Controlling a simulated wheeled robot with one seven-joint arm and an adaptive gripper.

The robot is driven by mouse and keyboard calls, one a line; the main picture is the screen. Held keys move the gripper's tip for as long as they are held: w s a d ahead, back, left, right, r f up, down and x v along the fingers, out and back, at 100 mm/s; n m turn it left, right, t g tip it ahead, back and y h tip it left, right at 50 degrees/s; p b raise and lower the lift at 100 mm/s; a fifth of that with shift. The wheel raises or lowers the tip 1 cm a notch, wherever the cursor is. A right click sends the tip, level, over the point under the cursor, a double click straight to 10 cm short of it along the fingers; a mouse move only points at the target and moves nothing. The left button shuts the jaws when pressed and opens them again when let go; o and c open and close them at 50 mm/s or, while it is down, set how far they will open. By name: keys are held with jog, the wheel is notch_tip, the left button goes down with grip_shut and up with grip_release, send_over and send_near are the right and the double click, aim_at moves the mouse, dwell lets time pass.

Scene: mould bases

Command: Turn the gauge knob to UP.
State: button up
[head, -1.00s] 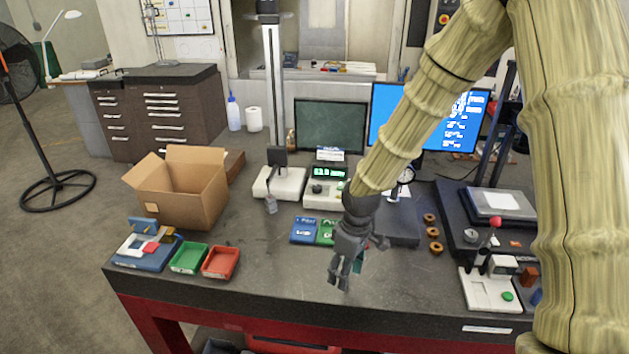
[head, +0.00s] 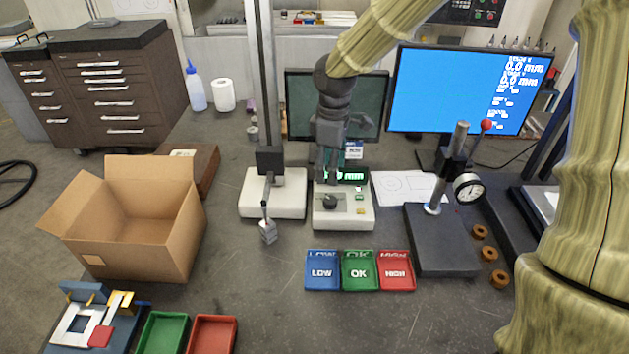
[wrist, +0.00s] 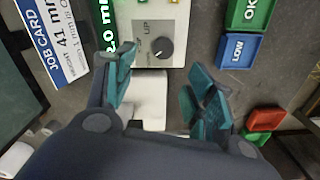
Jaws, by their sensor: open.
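The gauge box (head: 345,216) is a white unit with a green display, a dark round knob (head: 330,201) and small buttons. In the wrist view, the knob (wrist: 161,48) sits beside the label UP (wrist: 147,27); which way it points is too small to tell. My gripper (head: 331,170) is above the back of the box and covers part of the display. In the wrist view, my gripper (wrist: 163,78) has its teal fingers spread apart and empty, with the knob beyond the gap between them, apart from both fingers.
A height stand (head: 270,203) with a hanging probe is close left of the box. LOW, OK and HIGH trays (head: 360,286) lie in front. A dial gauge stand (head: 440,250) is to the right, an open carton (head: 130,220) to the left. The front middle of the table is clear.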

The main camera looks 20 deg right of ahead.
aim_at(331, 200)
notch_tip(331, 200, down, 7)
jog(key=shift+w+f+p, duration=0.1)
jog(key=shift+f+p, duration=0.05)
jog(key=shift+p, duration=1)
jog(key=shift+f, duration=0.35)
jog(key=shift+s+f+p, duration=0.4)
jog(key=shift+s+f, duration=0.1)
jog(key=shift+s, duration=0.4)
jog(key=shift+w+f, duration=0.6)
jog(key=shift+f, duration=0.1)
jog(key=shift+s+r, duration=0.25)
jog(key=shift+s, duration=0.05)
jog(key=c, duration=1.1)
